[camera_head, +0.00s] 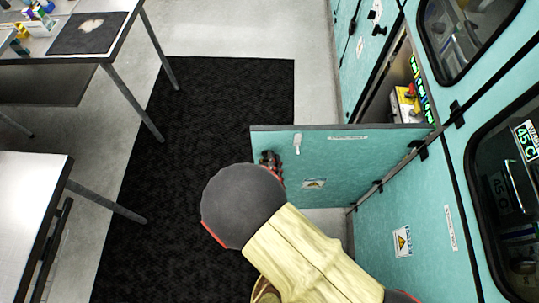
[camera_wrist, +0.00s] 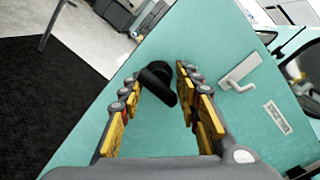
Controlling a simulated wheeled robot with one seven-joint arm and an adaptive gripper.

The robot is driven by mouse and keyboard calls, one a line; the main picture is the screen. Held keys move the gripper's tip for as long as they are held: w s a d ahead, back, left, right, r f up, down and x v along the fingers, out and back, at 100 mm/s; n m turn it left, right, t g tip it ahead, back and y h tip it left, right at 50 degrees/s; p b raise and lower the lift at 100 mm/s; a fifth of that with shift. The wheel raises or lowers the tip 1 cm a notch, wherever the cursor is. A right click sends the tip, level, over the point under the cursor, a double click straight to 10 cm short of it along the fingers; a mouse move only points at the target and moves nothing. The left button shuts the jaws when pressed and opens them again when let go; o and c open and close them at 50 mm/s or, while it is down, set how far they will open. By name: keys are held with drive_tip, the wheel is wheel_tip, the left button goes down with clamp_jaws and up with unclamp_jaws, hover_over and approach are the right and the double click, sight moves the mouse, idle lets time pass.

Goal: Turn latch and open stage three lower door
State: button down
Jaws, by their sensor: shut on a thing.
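The teal lower door (camera_head: 355,165) stands swung out from the machine wall, hinged at its right end in the head view. It fills the middle of the wrist view (camera_wrist: 150,130). My gripper (camera_head: 272,160) is at the door's outer end, partly hidden by my arm. In the wrist view my gripper's fingers (camera_wrist: 158,85) are on both sides of the black latch handle (camera_wrist: 155,78), shut on it. A white hook-like piece (camera_wrist: 240,75) is on the door beside the latch; it also shows in the head view (camera_head: 297,142).
Behind the door, the opening shows a yellow device (camera_head: 405,103) and green-lit displays (camera_head: 420,85). Dark windows (camera_head: 505,190) line the machine wall. A black mat (camera_head: 215,110) covers the floor left of the door. Tables (camera_head: 30,190) stand farther left.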

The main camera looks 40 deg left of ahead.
drive_tip(key=shift+s+d+f+n+g+y, duration=0.2)
drive_tip(key=shift+s+d+n+g+y, duration=0.25)
drive_tip(key=shift+s+d, duration=0.55)
drive_tip(key=shift+s+a, duration=0.1)
drive_tip(key=shift+a, duration=0.05)
drive_tip(key=c, duration=1.6)
unclamp_jaws()
drive_tip(key=shift+a, duration=0.1)
drive_tip(key=shift+o, duration=0.3)
drive_tip(key=shift+r, duration=0.15)
wheel_tip(320, 180, up, 10)
